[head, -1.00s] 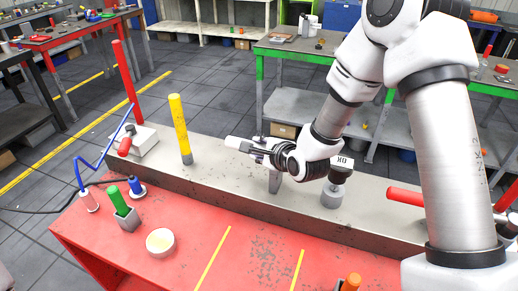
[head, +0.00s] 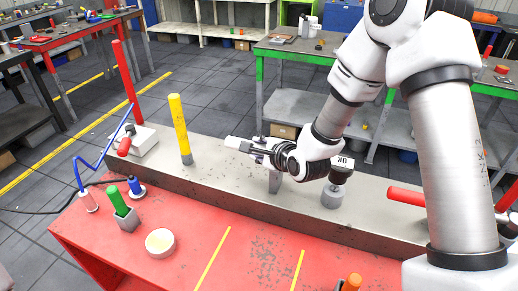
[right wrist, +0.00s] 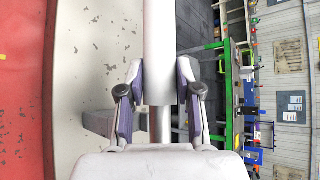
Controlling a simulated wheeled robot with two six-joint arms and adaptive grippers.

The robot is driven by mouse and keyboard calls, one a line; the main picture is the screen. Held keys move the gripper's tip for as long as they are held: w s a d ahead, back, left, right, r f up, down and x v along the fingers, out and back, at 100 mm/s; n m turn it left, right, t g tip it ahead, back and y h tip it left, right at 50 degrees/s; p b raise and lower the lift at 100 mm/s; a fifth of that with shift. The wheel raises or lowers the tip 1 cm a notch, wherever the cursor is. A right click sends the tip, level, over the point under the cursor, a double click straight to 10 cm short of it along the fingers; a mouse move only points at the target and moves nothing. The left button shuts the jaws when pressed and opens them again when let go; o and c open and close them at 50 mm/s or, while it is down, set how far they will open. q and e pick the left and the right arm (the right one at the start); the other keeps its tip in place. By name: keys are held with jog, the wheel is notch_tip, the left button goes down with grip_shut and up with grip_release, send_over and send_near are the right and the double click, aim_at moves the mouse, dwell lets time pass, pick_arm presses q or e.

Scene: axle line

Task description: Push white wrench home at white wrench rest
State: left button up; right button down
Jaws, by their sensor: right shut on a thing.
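The white wrench (head: 238,143) is a pale bar over the grey beam, its end pointing left in the head view. My right gripper (head: 262,148) is shut on it. In the right wrist view the white wrench (right wrist: 158,50) runs straight out between the two fingers of my right gripper (right wrist: 158,90). A grey block (head: 274,181), perhaps the white wrench rest, stands on the beam just below the gripper; it also shows in the right wrist view (right wrist: 97,122). I cannot tell whether the wrench touches it. My left gripper is out of view.
A yellow post (head: 180,128) stands on the grey beam (head: 225,178) left of the wrench. A red bar (head: 406,196) lies further right. The red table (head: 200,255) has free room in front.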

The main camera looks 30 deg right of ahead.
jog(key=shift+f+b, duration=1.75)
jog(key=shift+f, duration=0.15)
jog(key=c, duration=0.7)
grip_release()
jog(key=shift+s, duration=0.1)
jog(key=v, duration=0.7)
jog(key=shift+s+r, duration=0.1)
jog(key=shift+s, duration=0.1)
jog(key=shift+w, duration=0.1)
